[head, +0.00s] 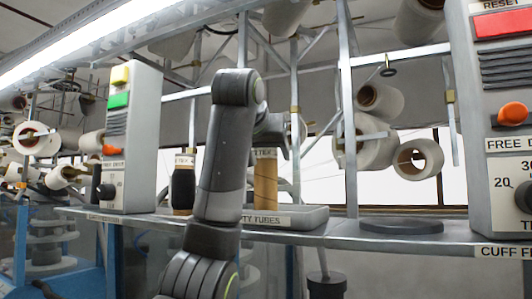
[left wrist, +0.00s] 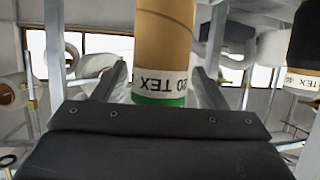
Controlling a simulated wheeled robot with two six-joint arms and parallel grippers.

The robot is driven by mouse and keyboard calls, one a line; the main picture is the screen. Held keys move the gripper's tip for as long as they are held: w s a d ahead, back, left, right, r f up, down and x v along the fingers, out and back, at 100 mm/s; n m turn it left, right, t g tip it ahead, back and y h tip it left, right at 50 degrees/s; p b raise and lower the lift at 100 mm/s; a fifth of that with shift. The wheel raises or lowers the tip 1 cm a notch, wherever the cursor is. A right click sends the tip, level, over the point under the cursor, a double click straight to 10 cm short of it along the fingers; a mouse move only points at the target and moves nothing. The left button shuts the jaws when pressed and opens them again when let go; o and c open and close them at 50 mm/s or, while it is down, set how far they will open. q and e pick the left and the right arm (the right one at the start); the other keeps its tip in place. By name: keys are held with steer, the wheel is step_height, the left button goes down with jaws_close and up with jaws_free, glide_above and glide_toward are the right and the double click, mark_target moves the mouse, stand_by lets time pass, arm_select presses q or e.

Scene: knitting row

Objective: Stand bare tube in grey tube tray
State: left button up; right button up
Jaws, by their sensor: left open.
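The bare tube (head: 265,184) is brown cardboard with a white "TEX" label near its top. It stands upright at the grey tube tray (head: 312,214), which has an "EMPTY TUBES" label; my arm hides part of the tray. In the left wrist view the bare tube (left wrist: 165,38), with its white band and green end, lies between the fingers of my left gripper (left wrist: 160,88). These fingers are open, one on each side of it. In the head view my left gripper (head: 272,130) is mostly hidden behind my arm, near the tube's top. My right gripper is not in view.
A dark wound tube (head: 183,190) stands left of my arm, beside a control box (head: 132,140). A dark round plate (head: 400,226) lies on the rail to the right. A larger control panel (head: 500,130) stands at the right edge. White yarn cones (head: 418,160) hang behind.

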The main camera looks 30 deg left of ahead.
arm_select(q)
steer(key=shift+s+r, duration=0.1)
steer(key=shift+r, duration=0.15)
steer(key=b+v, duration=0.9)
steer(key=v, duration=0.3)
steer(key=shift+f, duration=0.15)
steer(key=shift+d, duration=0.1)
stand_by(0.3)
